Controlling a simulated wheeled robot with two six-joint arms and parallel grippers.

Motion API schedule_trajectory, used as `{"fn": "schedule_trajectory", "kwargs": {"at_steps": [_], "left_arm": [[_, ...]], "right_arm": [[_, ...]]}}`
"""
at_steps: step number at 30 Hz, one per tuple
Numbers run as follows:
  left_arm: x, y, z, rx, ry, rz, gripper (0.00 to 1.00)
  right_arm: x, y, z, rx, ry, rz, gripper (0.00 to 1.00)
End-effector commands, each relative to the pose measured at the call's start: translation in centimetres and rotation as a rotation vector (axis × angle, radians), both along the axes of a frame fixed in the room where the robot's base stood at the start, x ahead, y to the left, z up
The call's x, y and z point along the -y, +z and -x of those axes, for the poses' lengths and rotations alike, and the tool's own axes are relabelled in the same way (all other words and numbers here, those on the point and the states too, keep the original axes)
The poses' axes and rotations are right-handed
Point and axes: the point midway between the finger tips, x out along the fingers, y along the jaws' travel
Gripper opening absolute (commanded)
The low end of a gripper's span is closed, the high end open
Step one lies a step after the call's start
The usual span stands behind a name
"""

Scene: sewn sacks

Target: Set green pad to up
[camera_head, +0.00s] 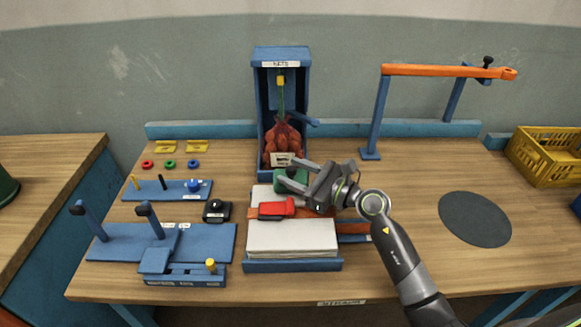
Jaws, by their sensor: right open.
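The green pad (284,188) sits at the foot of the blue upright stand, behind the white stack. It is partly hidden by my right gripper, so I cannot tell which way it is set. My right gripper (289,172) comes in from the right with its fingers pointing left. Its jaws are open and its fingertips are over or beside the pad; I cannot tell whether they touch it. My left gripper is not in view.
The blue stand (260,105) holds a reddish net sack (283,142). A red block (277,208) lies by the white stack (292,238). An orange bar (430,71) spans a blue frame at the right. A dark disc (474,219) and yellow crate (548,158) are further right.

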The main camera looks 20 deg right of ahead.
Motion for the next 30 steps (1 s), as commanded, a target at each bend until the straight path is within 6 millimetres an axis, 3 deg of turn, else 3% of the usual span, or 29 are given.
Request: {"fn": "schedule_trajectory", "kwargs": {"at_steps": [14, 24, 30], "left_arm": [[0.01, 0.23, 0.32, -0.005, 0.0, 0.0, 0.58], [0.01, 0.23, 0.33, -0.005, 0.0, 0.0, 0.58], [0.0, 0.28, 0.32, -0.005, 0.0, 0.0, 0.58]], "right_arm": [[-0.93, -0.02, -1.06, 0.0, 0.0, 0.001, 0.45], [-0.91, -0.01, -1.03, 0.001, 0.0, 0.001, 0.0], [-0.9, 0.03, -1.04, -0.001, 0.0, 0.001, 0.0]]}}
